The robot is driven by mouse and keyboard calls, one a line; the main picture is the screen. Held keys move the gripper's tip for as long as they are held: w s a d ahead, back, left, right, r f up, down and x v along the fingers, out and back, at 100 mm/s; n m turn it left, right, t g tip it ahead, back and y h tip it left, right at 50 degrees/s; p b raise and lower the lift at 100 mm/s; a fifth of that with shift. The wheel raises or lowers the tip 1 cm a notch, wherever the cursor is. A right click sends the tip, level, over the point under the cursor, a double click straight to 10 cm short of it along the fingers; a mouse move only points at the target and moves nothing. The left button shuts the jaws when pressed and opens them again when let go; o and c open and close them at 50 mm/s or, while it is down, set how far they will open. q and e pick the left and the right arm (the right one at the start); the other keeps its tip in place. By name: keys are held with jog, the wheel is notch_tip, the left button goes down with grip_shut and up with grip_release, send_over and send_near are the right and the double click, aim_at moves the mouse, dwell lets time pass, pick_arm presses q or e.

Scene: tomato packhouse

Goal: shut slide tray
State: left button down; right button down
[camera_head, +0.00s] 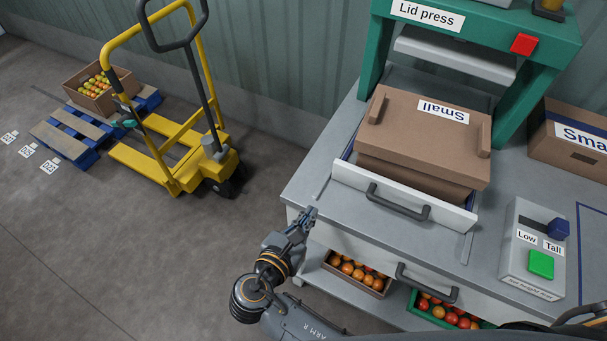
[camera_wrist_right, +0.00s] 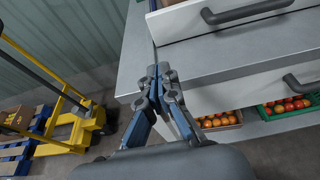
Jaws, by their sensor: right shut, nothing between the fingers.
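The slide tray (camera_head: 375,192) is pulled out toward me from under the green lid press (camera_head: 374,50). It has a white front with a dark bar handle (camera_head: 398,202). A lidded brown box marked Small (camera_head: 420,140) sits in it. My right gripper (camera_head: 309,212) is shut and empty, left of the tray front, by the bench's left front corner. It touches neither the tray nor its handle. In the right wrist view the shut fingertips (camera_wrist_right: 160,72) show beside the bench edge, with the tray handle (camera_wrist_right: 246,11) at the top. My left gripper is not in view.
A control box (camera_head: 533,255) with a green button and a blue Low/Tall switch stands on the bench at right. A drawer handle (camera_head: 427,283) sticks out below, above tomato crates (camera_head: 357,274). A yellow pallet jack (camera_head: 185,150) stands at left on open floor.

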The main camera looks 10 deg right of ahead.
aim_at(340, 174)
jog(key=x, duration=0.4)
jog(key=p+x, duration=0.1)
jog(key=x, duration=0.3)
jog(key=d+r+p+x, duration=0.1)
jog(key=x, duration=0.4)
jog(key=shift+w+f, duration=0.1)
jog(key=shift+w, duration=0.05)
jog(key=shift+d, duration=0.1)
